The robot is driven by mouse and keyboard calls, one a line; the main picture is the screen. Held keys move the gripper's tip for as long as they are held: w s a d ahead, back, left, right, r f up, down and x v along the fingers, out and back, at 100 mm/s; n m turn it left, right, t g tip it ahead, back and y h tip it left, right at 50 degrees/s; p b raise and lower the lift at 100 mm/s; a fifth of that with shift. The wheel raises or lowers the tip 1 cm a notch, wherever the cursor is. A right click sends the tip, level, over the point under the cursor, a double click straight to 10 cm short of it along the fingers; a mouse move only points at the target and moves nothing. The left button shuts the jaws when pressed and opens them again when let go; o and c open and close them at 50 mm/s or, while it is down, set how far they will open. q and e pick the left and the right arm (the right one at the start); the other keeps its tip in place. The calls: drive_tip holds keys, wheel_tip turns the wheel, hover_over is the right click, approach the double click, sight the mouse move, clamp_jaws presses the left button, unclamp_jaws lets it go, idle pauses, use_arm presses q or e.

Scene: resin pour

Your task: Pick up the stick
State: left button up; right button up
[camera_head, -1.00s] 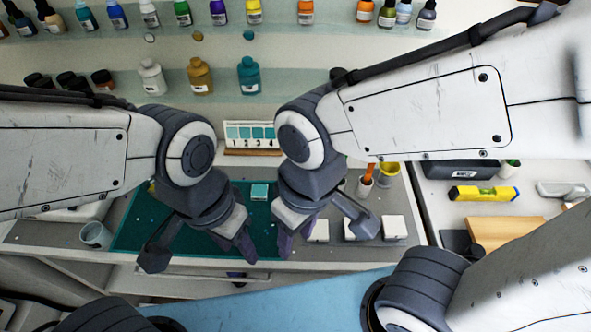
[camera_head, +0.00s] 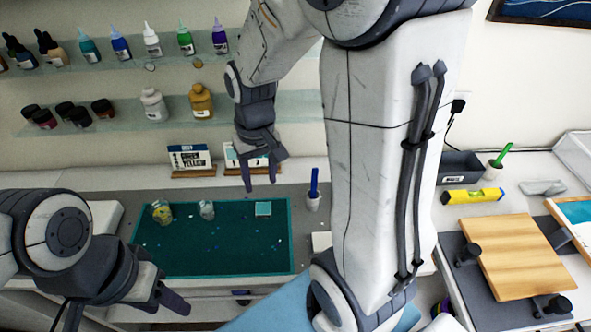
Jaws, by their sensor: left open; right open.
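A blue stick (camera_head: 314,182) stands upright in a small white holder (camera_head: 312,203), just right of the green mat. A green stick (camera_head: 503,153) leans in a white cup (camera_head: 493,170) farther right. I cannot tell which one the task means. My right gripper (camera_head: 261,184) is open and empty, fingers pointing down in front of the cards, left of the blue stick and apart from it. My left gripper (camera_head: 127,314) is open and empty at the lower left, near the bench's front edge.
The green mat (camera_head: 220,262) holds a yellowish cup (camera_head: 161,212), a clear cup (camera_head: 207,209) and a small teal square (camera_head: 263,208). Step cards (camera_head: 190,157) stand behind. A yellow level (camera_head: 473,196) and wooden board (camera_head: 520,258) lie right. My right arm hides part of the bench.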

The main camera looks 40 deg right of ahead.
sight(314, 170)
drive_tip(key=d+f+m+p, duration=0.15)
drive_tip(key=d+m, duration=0.35)
drive_tip(key=d, duration=0.9)
drive_tip(key=f, duration=0.2)
drive_tip(key=d+f, duration=0.1)
drive_tip(key=f, duration=0.3)
drive_tip(key=shift+w+d, duration=0.2)
drive_tip(key=shift+w, duration=0.15)
drive_tip(key=f+p, duration=0.1)
drive_tip(key=f, duration=0.1)
drive_tip(key=f+p, duration=0.1)
drive_tip(key=f, duration=0.1)
drive_tip(key=shift+d+f, duration=0.2)
drive_tip(key=shift+f, duration=0.2)
drive_tip(key=shift+w+f, duration=0.1)
drive_tip(key=shift+f, duration=0.2)
clamp_jaws()
